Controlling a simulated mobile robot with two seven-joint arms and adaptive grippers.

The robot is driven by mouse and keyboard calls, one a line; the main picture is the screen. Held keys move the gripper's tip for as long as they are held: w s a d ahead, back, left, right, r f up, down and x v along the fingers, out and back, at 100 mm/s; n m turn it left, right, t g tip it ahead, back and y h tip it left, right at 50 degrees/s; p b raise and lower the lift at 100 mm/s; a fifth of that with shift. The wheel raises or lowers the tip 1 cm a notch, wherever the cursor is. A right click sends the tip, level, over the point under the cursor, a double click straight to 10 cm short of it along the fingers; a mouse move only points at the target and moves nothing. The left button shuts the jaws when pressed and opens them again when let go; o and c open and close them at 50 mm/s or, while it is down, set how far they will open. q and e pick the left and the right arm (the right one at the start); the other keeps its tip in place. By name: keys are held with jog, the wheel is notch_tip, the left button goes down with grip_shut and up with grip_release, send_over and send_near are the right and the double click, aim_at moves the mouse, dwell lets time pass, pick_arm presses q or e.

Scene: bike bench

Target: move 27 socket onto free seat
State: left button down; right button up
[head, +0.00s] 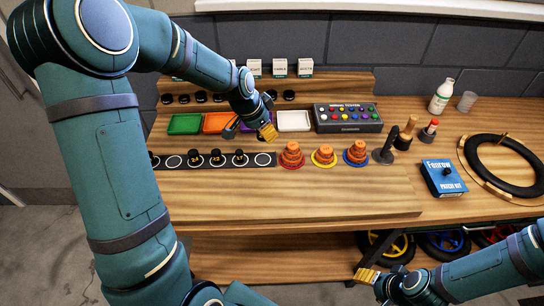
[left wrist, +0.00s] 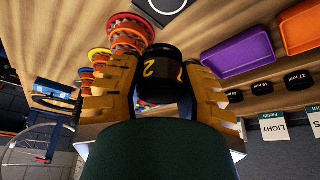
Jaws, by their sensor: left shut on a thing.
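My left gripper (head: 267,131) is shut on a black socket (left wrist: 160,72) with yellow marking; a "2" and part of another digit show in the left wrist view. The gripper is above the bench, just behind the right end of the black seat strip (head: 226,160). In the head view the gripper hides the socket. The strip has an empty white-ringed seat (head: 263,160) at its right end and another empty ring (head: 174,161) further left. Several black sockets (head: 215,158) stand on other seats. My right gripper (head: 367,275) is low at the front; its finger gap is unclear.
Behind the strip lie green (head: 185,124), orange (head: 217,122), purple and white (head: 293,121) trays. The bench front is clear.

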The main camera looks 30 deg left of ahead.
pick_arm(q)
send_over(267, 157)
jog(key=s, duration=0.1)
jog(key=f, duration=0.5)
jog(key=shift+a+b, duration=0.3)
jog(key=shift+b, duration=0.05)
jog(key=shift+f, duration=2.15)
jog(key=shift+d+b, duration=0.1)
jog(key=shift+b, duration=0.2)
jog(key=shift+f, duration=0.15)
jog(key=c, duration=0.7)
grip_release()
